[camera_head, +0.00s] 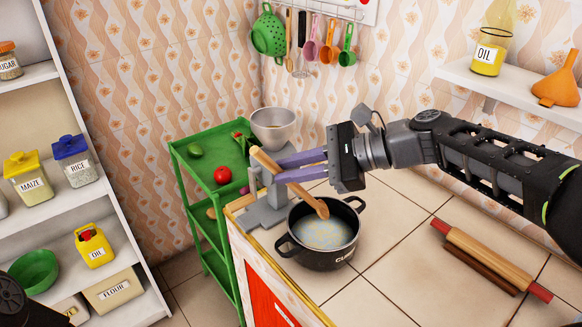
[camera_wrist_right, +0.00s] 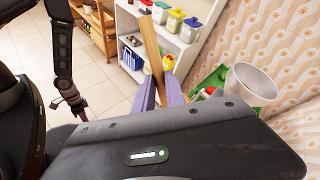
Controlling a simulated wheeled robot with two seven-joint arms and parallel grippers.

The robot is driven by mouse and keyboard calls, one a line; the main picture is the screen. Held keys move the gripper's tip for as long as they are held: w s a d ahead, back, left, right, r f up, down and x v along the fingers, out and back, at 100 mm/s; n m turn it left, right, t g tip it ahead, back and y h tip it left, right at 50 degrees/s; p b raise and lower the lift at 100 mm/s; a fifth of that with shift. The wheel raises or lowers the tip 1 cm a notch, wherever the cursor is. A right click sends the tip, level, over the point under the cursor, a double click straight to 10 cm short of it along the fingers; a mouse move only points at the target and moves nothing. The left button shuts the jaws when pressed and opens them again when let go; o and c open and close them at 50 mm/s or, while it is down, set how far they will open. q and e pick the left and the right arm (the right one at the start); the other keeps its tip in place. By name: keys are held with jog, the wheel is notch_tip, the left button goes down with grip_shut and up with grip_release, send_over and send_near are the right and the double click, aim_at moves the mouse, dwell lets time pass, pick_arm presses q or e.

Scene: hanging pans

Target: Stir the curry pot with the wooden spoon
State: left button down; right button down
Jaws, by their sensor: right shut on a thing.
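The black curry pot (camera_head: 318,258) stands on the tiled counter near its left edge, with pale contents inside. My right gripper (camera_head: 279,171) has its purple fingers shut on the wooden spoon (camera_head: 300,191), above and behind the pot. The spoon is tilted, its lower end over the far part of the pot's opening; whether it touches the contents I cannot tell. In the right wrist view the spoon (camera_wrist_right: 151,45) rises between the fingers and the pot is hidden. A dark arm of mine (camera_wrist_right: 64,70) shows at left there; its jaw state is unclear.
A grey stand (camera_head: 266,212) is close beside the pot at the counter edge. A rolling pin (camera_head: 490,258) lies on the right of the counter. The counter between pot and rolling pin is clear.

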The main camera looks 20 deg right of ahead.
notch_tip(320, 180, down, 9)
jog(key=b, duration=0.6)
jog(key=shift+s, duration=0.1)
dwell(0.5)
